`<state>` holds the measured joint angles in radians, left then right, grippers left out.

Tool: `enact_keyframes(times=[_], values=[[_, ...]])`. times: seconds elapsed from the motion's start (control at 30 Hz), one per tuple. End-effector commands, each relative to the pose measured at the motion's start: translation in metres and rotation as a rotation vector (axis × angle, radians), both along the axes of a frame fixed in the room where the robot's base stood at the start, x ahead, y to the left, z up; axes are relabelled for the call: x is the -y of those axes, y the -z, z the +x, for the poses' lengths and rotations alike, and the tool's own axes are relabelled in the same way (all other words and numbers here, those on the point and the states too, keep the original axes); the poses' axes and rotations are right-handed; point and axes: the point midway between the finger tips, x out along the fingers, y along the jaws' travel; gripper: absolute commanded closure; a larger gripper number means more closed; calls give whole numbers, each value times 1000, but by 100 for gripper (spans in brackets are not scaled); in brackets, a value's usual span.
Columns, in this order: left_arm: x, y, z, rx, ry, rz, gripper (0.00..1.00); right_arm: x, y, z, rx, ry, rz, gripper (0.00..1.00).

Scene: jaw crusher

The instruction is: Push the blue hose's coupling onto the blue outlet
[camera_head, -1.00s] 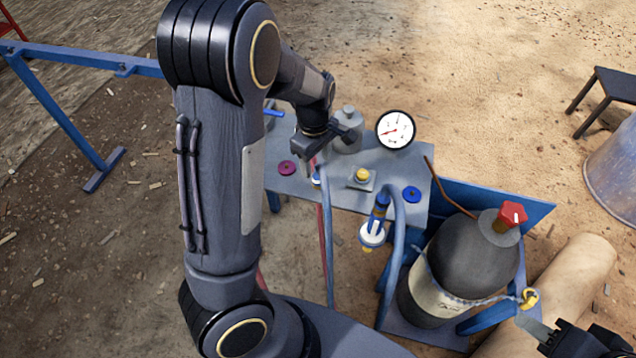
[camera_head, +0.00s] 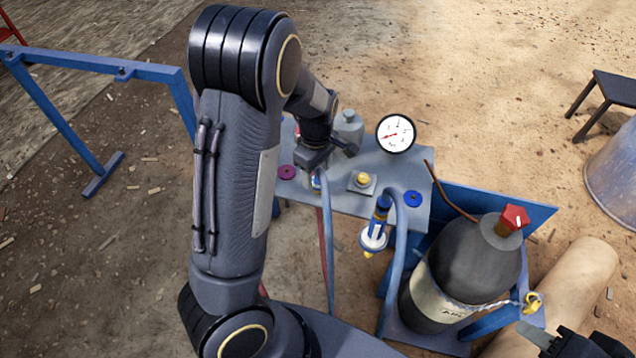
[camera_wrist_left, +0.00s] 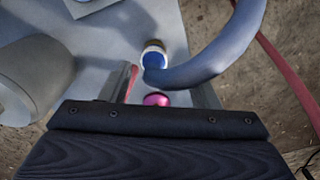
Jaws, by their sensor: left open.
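A blue hose end with a white ring (camera_head: 316,183) is at the bench's front edge, its blue hose (camera_head: 328,250) hanging down. In the left wrist view, the blue and white end (camera_wrist_left: 152,58) lies just beyond my fingers, with the hose curving right. My left gripper (camera_head: 318,162) is open above it; the wrist view shows no grip on it. A blue disc (camera_head: 413,197) is on the bench's right, a magenta disc (camera_head: 287,172) on its left. A second blue fitting with a white collar (camera_head: 376,225) hangs at the front edge. My right gripper (camera_head: 545,338) is partly in view.
The grey bench (camera_head: 340,197) carries a pressure gauge (camera_head: 396,133), a grey bottle (camera_head: 347,130) and a yellow knob (camera_head: 362,179). A dark gas cylinder (camera_head: 465,265) with a red valve stands at right. A red hose (camera_head: 321,240) hangs beside the blue one.

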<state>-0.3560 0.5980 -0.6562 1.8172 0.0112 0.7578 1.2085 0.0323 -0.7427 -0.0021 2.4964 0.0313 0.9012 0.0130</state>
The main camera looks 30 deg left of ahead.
Motion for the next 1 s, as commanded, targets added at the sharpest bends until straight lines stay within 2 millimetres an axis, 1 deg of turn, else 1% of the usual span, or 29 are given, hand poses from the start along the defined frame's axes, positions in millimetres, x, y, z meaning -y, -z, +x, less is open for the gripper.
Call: enact_keyframes(times=[0.07,0.17,0.33,0.43,0.5,0.77,0.8,0.83,1.0], values=[[-1,3,1,-1,0,0,44,0,1,0,0,0,0,60],[-2,13,3,-2,-2,0,44,0,5,0,0,0,0,60],[-5,39,8,-4,0,1,44,0,12,0,0,0,0,60],[-5,50,8,-2,-2,1,44,0,14,0,0,0,0,60],[-5,53,8,-1,-1,0,44,0,14,0,0,0,0,60],[-5,52,8,0,0,1,44,0,13,0,0,0,0,60],[-5,52,8,0,0,1,46,0,13,0,0,0,0,60],[-5,52,8,0,0,1,50,0,13,0,0,0,0,60],[-5,52,8,0,0,1,72,0,13,0,0,0,0,60]])
